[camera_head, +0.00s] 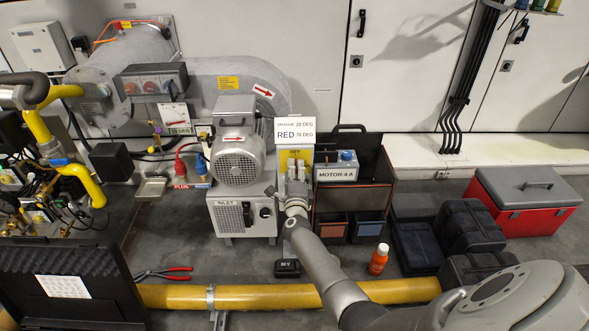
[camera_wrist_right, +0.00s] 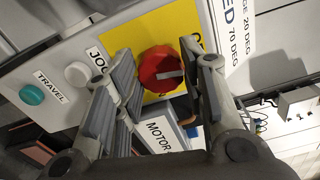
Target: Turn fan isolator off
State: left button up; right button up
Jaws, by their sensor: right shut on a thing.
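The fan isolator is a red rotary knob (camera_wrist_right: 161,70) with a pale grey pointer bar, set on a yellow plate (camera_wrist_right: 122,40) in the right wrist view. The bar lies nearly sideways in that picture. My right gripper (camera_wrist_right: 165,82) has its fingers on either side of the knob and is shut on it. In the head view my right gripper (camera_head: 294,172) is in front of the yellow plate (camera_head: 296,155) under the RED 70 DEG sign, and hides the knob. My left gripper is not in view.
A white JOG button (camera_wrist_right: 78,74) and a green TRAVEL button (camera_wrist_right: 32,94) sit beside the yellow plate. The fan motor (camera_head: 238,160) stands left of my gripper, and the MOTOR 4 A box (camera_head: 338,170) right. A yellow pipe (camera_head: 250,298) crosses the floor in front.

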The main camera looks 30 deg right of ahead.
jog(key=shift+a+f+n+p, duration=0.15)
jog(key=shift+n+p, duration=0.15)
jog(key=shift+n, duration=0.6)
jog(key=o, duration=1)
jog(key=v, duration=1.2)
jog(key=shift+s, duration=0.1)
